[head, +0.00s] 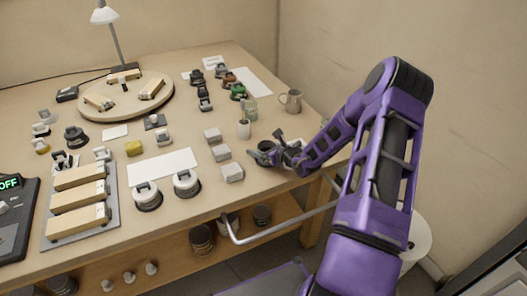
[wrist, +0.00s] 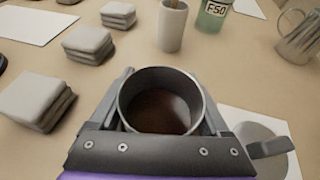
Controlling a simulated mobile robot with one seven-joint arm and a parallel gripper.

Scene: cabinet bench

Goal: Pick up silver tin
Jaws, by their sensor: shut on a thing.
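The silver tin (wrist: 122,104) is a round, open-topped grey metal tin with a brown inside. It sits between the two fingers of my gripper (wrist: 165,90) in the wrist view, and the gripper is shut on it. In the head view my gripper (head: 278,152) is at the right part of the bench, low over the top, with the dark round rim of the tin (head: 266,146) at its end. The tin looks upright. Its lower part is hidden by the gripper, so I cannot tell whether it touches the bench.
Stacked grey pads (wrist: 40,100) lie to the left. A pale cup (wrist: 172,28), a green jar (wrist: 212,15) and a metal mug (wrist: 300,38) stand beyond. A grey round item with a handle (wrist: 265,140) lies close at the right. The bench's front edge (head: 245,208) is near.

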